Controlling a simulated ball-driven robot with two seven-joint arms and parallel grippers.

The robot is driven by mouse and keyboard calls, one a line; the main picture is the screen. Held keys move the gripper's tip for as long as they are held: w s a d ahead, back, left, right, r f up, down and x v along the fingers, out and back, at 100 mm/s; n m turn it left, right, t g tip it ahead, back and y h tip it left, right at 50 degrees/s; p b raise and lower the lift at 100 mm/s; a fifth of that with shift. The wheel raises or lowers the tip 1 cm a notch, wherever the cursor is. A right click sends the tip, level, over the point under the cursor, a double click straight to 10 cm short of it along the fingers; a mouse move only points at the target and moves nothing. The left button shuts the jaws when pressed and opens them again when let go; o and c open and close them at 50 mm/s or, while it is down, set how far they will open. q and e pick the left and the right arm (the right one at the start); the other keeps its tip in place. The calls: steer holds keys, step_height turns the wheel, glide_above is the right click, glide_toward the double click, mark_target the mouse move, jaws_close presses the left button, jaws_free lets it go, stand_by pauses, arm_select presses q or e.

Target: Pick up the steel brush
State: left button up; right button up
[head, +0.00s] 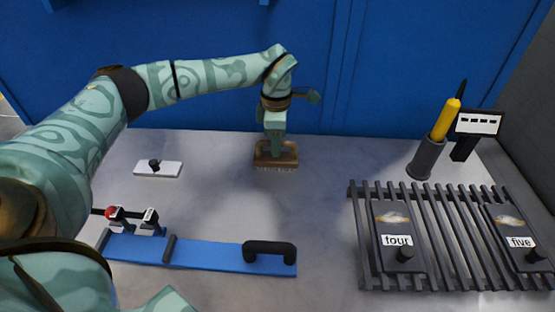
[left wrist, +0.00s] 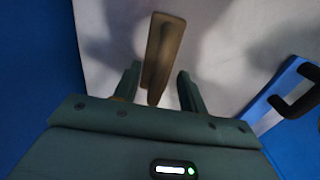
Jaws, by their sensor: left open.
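The steel brush (head: 289,159) has a brown wooden back and pale bristles below. It lies bristles down on the grey table near the blue back wall. My left gripper (head: 275,147) points down right above the brush in the head view. In the left wrist view the gripper's two fingers (left wrist: 158,76) are apart, with the brush's brown back (left wrist: 166,38) between and beyond them. The fingers do not appear closed on it. Whether a finger touches the brush I cannot tell. My right gripper is not visible.
A blue board with a black handle (head: 215,255) lies at the front left. A white plate with a black knob (head: 158,168) is left of the brush. A dark slatted rack (head: 448,240) with plates labelled "four" and "five" and a cup with a yellow-handled tool (head: 427,158) stand right.

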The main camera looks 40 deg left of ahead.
arm_select(q)
step_height(320, 180, down, 3)
steer(key=shift+a+r+b, duration=0.1)
steer(key=shift+b, duration=0.2)
steer(key=shift+r, duration=0.1)
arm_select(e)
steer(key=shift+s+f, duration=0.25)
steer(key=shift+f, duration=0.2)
arm_select(q)
jaws_close()
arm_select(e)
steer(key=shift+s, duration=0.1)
arm_select(q)
steer(key=shift+r+p, duration=0.4)
steer(key=shift+r, duration=0.15)
step_height(320, 180, up, 3)
steer(key=shift+f+p, duration=0.1)
steer(key=shift+p, duration=0.65)
steer(key=s+d+r+p, duration=0.4)
steer(key=s+d+r, duration=0.5)
steer(key=s, duration=0.1)
steer(key=shift+d+p, duration=0.35)
steer(key=shift+d, duration=0.05)
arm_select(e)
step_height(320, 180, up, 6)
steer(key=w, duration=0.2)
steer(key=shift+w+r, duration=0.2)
